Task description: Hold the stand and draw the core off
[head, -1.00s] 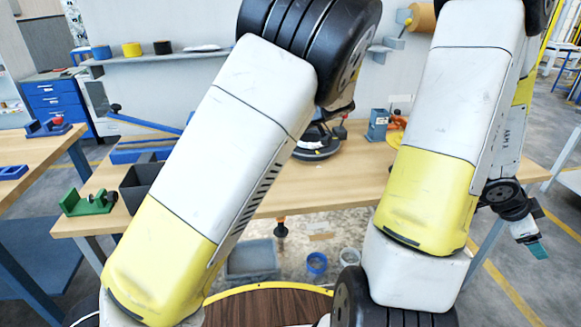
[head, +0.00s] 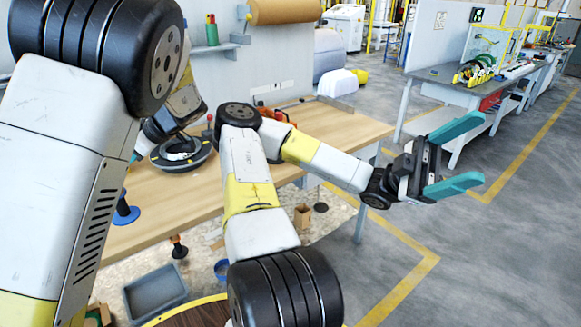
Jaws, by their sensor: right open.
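My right gripper (head: 466,153) is open and empty, its two teal fingers spread wide over the floor beyond the right end of the workbench. My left arm covers the left of the view; only a sliver of teal, likely a finger of my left gripper (head: 135,156), shows at its edge, so its jaws cannot be read. A blue round base with a dark post (head: 125,214), possibly the stand, is at the bench's front edge, partly behind my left arm. I cannot make out the core for sure.
A black ring-shaped device (head: 182,153) sits on the wooden workbench (head: 345,128). Something orange (head: 278,115) is partly hidden behind my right arm. A grey bin (head: 155,293) is below the bench. A brown roll (head: 285,10) hangs at the back wall.

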